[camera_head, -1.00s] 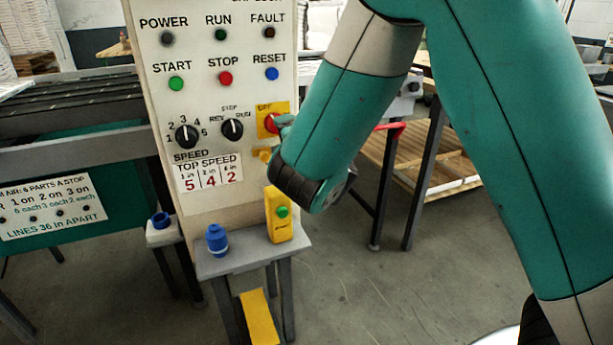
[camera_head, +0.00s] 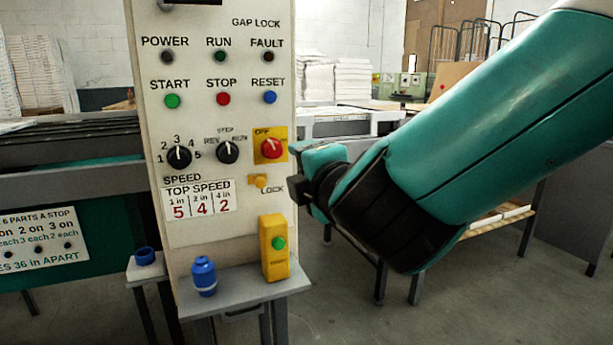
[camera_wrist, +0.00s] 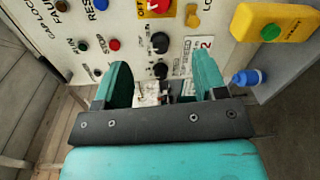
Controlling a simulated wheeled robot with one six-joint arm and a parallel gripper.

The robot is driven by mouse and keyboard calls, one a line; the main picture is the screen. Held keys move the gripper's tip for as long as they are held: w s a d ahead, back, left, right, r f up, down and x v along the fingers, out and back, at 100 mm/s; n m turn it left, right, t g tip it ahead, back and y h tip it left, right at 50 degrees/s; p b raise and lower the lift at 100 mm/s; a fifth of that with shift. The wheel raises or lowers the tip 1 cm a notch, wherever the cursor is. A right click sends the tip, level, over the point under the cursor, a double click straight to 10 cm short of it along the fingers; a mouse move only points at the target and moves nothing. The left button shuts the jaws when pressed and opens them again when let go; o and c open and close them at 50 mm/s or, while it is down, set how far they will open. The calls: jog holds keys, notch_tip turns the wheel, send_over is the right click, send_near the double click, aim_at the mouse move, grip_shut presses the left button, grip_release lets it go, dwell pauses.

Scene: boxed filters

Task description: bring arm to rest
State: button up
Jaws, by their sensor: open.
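My arm reaches in from the right in the head view, and my gripper (camera_head: 300,170) is at the right edge of the control panel (camera_head: 215,120). In the wrist view my gripper (camera_wrist: 162,85) is open, its two teal fingers apart with nothing held between them. It faces the panel, with the knobs and the speed label beyond the fingers. The red rotary switch on its yellow plate (camera_head: 271,148) is just left of my gripper in the head view. I cannot tell the exact gap to the panel.
A small shelf (camera_head: 240,290) below the panel holds a blue bottle (camera_head: 204,276) and a yellow box with a green button (camera_head: 275,247). A blue cup (camera_head: 144,256) stands on a ledge at left. A wooden-topped table (camera_head: 500,217) stands behind my arm. Open floor shows at lower right.

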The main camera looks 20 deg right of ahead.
dwell(0.3)
jog(key=s+d+f+m+g, duration=0.1)
jog(key=s+f+m+g, duration=0.3)
jog(key=f+m+g, duration=0.4)
jog(key=s+a+f+m+g+y, duration=0.2)
jog(key=s+a+m+g, duration=0.15)
jog(key=s, duration=0.45)
jog(key=s+a+f+m+g+y, duration=0.2)
jog(key=s+g, duration=0.3)
jog(key=s, duration=0.3)
notch_tip(320, 180, up, 20)
jog(key=s+p, duration=0.1)
jog(key=p, duration=1.8)
jog(key=shift+s+g+p, duration=0.3)
jog(key=shift+s+g, duration=0.1)
jog(key=shift+g, duration=0.05)
